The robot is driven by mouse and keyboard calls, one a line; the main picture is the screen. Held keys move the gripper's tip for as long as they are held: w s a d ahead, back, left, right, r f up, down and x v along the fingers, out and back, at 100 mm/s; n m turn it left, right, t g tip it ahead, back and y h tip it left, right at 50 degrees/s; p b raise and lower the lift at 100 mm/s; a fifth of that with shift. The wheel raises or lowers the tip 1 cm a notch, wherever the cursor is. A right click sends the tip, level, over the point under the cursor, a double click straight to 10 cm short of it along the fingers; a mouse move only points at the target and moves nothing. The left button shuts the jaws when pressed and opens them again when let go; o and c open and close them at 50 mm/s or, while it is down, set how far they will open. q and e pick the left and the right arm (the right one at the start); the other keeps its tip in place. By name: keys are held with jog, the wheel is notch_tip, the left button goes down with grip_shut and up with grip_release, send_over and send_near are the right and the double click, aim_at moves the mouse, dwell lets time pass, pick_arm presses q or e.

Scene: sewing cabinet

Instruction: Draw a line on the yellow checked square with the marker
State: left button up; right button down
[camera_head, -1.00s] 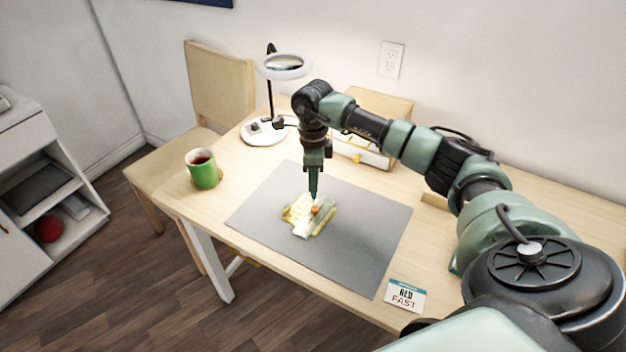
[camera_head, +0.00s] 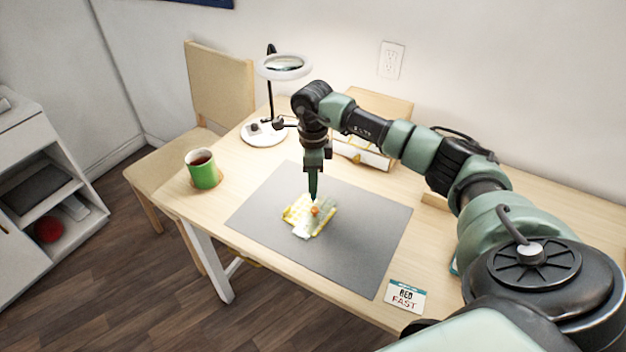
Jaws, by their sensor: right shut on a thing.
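The yellow checked square (camera_head: 297,215) lies on the grey mat (camera_head: 365,245) on the table. My right gripper (camera_head: 314,196) points straight down over the square. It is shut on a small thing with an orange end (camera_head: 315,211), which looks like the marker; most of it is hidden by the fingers. The orange end is at or just above the cloth; I cannot tell if it touches. No line can be made out on the square at this size. My left gripper is not in view.
A green mug (camera_head: 202,170) stands at the table's left edge. A ring lamp (camera_head: 284,67) and a wooden box with a drawer (camera_head: 372,105) stand at the back. A card (camera_head: 405,297) lies at the front right. The mat around the square is clear.

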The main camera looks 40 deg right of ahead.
jog(key=shift+f, duration=0.15)
jog(key=shift+s+a+p, duration=0.25)
jog(key=shift+s+a, duration=0.05)
jog(key=shift+a, duration=0.5)
jog(key=shift+s+a+p, duration=0.2)
jog(key=shift+s+a, duration=0.1)
jog(key=shift+a, duration=0.5)
dwell(1.8)
jog(key=shift+s+a+p, duration=0.15)
jog(key=shift+s+a, duration=0.15)
jog(key=shift+a, duration=0.55)
jog(key=shift+s+a+p, duration=0.15)
jog(key=shift+s+a, duration=0.15)
jog(key=shift+a, duration=0.55)
dwell(1.5)
jog(key=shift+r, duration=0.35)
dwell(0.7)
